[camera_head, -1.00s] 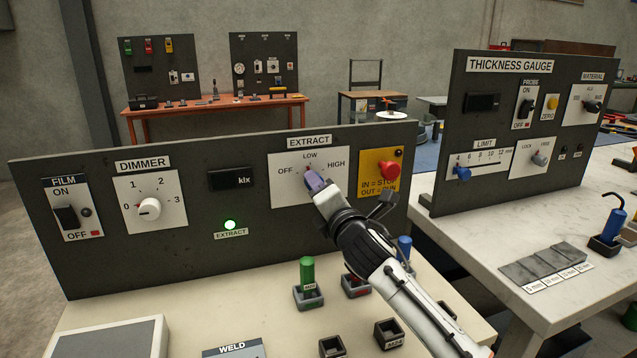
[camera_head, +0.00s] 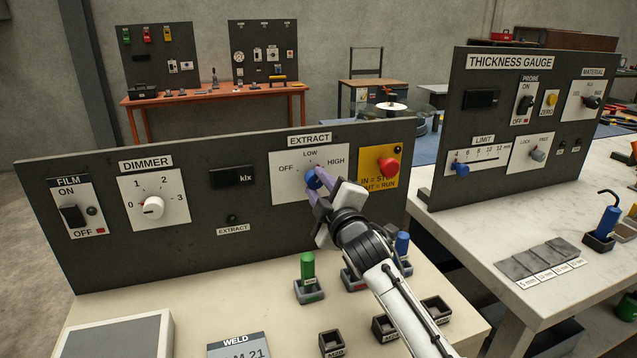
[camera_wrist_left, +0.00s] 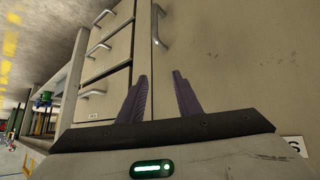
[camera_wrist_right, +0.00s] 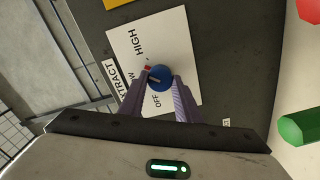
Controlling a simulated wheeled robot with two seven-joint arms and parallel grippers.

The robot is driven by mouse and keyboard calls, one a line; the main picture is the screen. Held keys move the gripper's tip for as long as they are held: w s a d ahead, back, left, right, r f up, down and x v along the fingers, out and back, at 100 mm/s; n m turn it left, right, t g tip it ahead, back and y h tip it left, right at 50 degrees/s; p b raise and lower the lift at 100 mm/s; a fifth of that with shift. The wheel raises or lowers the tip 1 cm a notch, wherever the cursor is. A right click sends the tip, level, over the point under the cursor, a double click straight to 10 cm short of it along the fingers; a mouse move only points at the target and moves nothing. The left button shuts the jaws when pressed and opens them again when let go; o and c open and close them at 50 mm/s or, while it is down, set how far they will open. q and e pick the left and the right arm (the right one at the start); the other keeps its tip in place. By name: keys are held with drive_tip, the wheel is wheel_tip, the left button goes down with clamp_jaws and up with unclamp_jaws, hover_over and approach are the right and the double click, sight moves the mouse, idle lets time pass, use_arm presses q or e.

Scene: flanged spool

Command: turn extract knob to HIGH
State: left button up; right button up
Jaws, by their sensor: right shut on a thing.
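The extract knob (camera_head: 313,178) is a round blue knob on a white plate marked OFF, LOW and HIGH on the dark panel. It also shows in the right wrist view (camera_wrist_right: 158,76). My right gripper (camera_wrist_right: 158,88) has its two purple fingers on either side of the knob and is shut on it; it also shows in the head view (camera_head: 326,192). A small red mark (camera_wrist_right: 147,68) shows at the knob's edge, on the LOW-to-HIGH side; its exact setting is hard to tell. My left gripper (camera_wrist_left: 160,98) is open and empty, near drawers.
A red button (camera_head: 388,166) on a yellow plate stands close to the right of the knob. The EXTRACT lamp (camera_head: 232,219) is dark. A green peg (camera_head: 307,268) and several small holders stand on the bench below.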

drive_tip(key=m+p, duration=0.1)
drive_tip(key=m, duration=0.3)
drive_tip(key=shift+m, duration=0.4)
idle(0.4)
drive_tip(key=o, duration=1.1)
drive_tip(key=shift+c, duration=0.2)
drive_tip(key=v, duration=1)
drive_tip(key=shift+s, duration=0.2)
